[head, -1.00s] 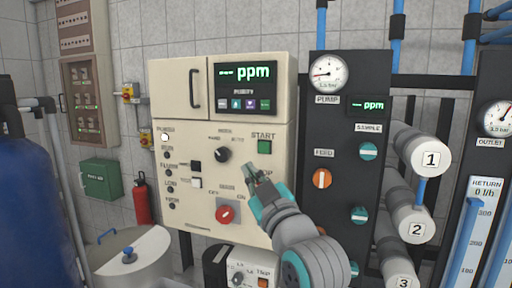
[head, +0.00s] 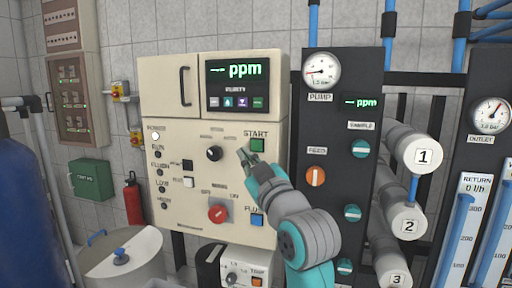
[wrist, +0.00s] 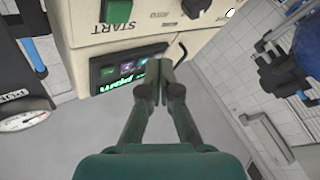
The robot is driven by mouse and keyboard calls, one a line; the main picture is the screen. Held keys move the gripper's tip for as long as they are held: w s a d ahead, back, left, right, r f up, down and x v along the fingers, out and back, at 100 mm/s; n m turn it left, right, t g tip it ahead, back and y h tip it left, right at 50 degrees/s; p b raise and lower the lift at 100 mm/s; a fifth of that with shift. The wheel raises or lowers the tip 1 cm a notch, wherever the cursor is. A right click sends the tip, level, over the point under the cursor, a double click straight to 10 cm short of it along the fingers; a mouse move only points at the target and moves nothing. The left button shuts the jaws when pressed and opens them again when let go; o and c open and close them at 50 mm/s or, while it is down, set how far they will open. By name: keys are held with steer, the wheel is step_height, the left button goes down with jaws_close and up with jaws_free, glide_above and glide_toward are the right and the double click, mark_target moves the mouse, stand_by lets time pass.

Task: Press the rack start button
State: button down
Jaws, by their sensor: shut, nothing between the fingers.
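The green START button (head: 257,145) is on the upper right of the cream control panel (head: 180,225), under its START label. My gripper (head: 246,157) is shut and empty, with its tips just below and left of the button in the head view. The arm hides the panel area below START. In the wrist view the panel appears upside down. There the green button (wrist: 114,10) is at the top edge, partly cut off, and my gripper's closed tips (wrist: 158,72) are below and right of it. I cannot tell how far the tips are from the panel face.
The panel also has a black selector knob (head: 214,153), a red rotary switch (head: 218,213), a blue button (head: 257,220) and a display (head: 237,82). A dark pump column (head: 330,220) with a gauge and valves stands close on the right. A white tank (head: 125,262) is lower left.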

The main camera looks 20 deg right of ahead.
mark_target(254, 151)
steer(key=shift+w+d, duration=0.8)
steer(key=shift+w, duration=0.3)
steer(key=shift+w+d, duration=0.75)
steer(key=shift+w, duration=0.3)
steer(key=shift+w, duration=0.1)
steer(key=shift+w+d, duration=0.2)
steer(key=shift+d, duration=0.05)
steer(key=shift+w+d, duration=0.25)
steer(key=shift+w, duration=0.15)
stand_by(0.8)
steer(key=shift+s, duration=0.1)
steer(key=shift+s+a, duration=0.5)
steer(key=shift+s, duration=0.1)
steer(key=shift+s+a, duration=0.75)
steer(key=shift+s, duration=0.3)
steer(key=shift+s+a, duration=0.7)
steer(key=shift+s, duration=0.3)
